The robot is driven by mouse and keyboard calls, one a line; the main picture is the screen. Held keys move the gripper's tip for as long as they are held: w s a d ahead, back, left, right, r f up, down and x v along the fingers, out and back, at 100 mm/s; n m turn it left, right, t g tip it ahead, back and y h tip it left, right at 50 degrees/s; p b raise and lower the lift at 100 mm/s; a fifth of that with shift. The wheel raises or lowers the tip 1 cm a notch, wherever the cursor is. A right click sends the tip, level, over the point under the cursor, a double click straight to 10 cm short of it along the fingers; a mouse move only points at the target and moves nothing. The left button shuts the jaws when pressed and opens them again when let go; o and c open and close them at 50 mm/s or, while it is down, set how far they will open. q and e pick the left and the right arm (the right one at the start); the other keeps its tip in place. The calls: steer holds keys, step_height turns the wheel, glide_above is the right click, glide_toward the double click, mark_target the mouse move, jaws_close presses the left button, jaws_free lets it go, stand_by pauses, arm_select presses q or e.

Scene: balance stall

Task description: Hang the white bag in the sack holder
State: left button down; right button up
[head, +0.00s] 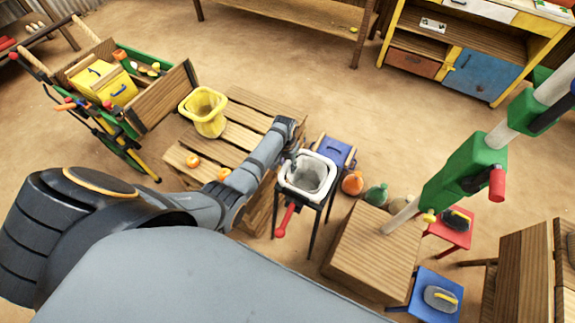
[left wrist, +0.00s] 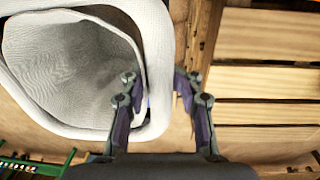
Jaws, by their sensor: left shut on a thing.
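The white bag (head: 310,170) is open at the top, with a thick rolled rim. In the head view it appears at the top of a dark-legged stand, the sack holder (head: 313,229). Whether its rim rests on the frame cannot be told. My left gripper (head: 291,156) is at the bag's upper-left rim. In the left wrist view the bag (left wrist: 80,60) fills the left side, and the left gripper (left wrist: 158,98) straddles its rim, one finger inside and one outside, shut on it. My right gripper is not in view.
A slatted wooden platform (head: 243,115) with a yellow bag (head: 205,110) and orange fruits stands left of the holder. A blue box (head: 335,150) is behind it, and round jars (head: 352,183) are to its right. A wooden block (head: 372,250) with a green post stands at right.

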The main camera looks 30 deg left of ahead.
arm_select(q)
steer(key=shift+s+d+f, duration=0.35)
steer(key=shift+d+f, duration=0.25)
steer(key=shift+f, duration=0.1)
steer(key=shift+s+d+f+p, duration=0.15)
steer(key=shift+d+p, duration=0.15)
steer(key=shift+d, duration=0.2)
steer(key=shift+s+d+p, duration=0.15)
steer(key=shift+d+p, duration=0.2)
steer(key=shift+d, duration=0.5)
steer(key=c, duration=0.7)
jaws_free()
steer(key=shift+d, duration=0.1)
steer(key=o, duration=0.4)
steer(key=shift+d, duration=0.5)
steer(key=shift+o, duration=0.2)
step_height(320, 180, up, 13)
steer(key=w+a, duration=0.1)
steer(key=shift+a, duration=0.15)
